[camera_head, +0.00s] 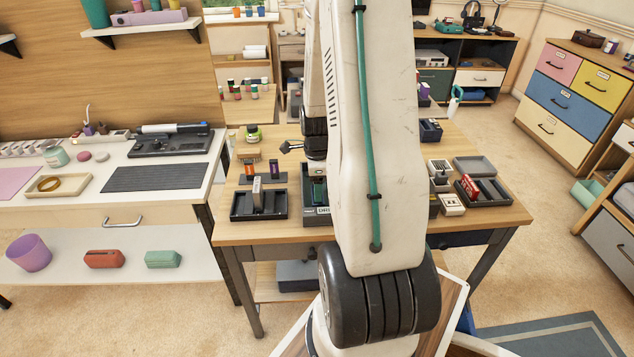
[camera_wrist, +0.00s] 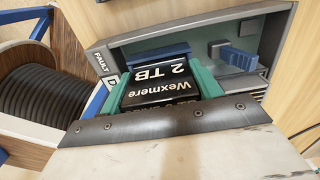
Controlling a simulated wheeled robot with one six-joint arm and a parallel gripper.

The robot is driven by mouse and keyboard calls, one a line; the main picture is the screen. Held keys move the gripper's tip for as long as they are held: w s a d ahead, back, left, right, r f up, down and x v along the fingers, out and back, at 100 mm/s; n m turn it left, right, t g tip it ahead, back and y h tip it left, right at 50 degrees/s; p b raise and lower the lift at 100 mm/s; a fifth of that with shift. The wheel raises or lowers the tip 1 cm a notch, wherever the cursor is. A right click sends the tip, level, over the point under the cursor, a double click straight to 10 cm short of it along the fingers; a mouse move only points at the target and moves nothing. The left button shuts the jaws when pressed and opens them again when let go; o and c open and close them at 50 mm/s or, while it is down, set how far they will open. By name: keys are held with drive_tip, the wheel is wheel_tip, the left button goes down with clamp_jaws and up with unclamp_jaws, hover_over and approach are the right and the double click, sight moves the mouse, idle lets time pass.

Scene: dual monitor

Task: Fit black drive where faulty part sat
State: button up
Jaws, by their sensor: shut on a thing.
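In the wrist view my gripper (camera_wrist: 161,76) is shut on a black drive (camera_wrist: 163,92) lettered "Wexmere 2 TB". Its green fingers stand on the drive's two sides. The drive is over a grey drive bay (camera_wrist: 105,60) with a "FAULT" mark on its rim and blue parts inside. I cannot tell whether the drive touches the bay floor. In the head view the bay (camera_head: 311,208) stands on the wooden table, partly hidden by my arm. My gripper is mostly hidden there; only a green patch shows above the bay's label.
Right of my arm are a dark tray with a red item (camera_head: 497,194), an empty grey tray (camera_head: 475,163) and small boxes. The table's (camera_head: 480,222) front right is clear.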

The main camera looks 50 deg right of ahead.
drive_tip(key=shift+f, duration=0.45)
drive_tip(key=o, duration=1.1)
drive_tip(key=shift+o, duration=0.2)
wheel_tip(320, 180, up, 8)
drive_tip(key=shift+d+f, duration=0.1)
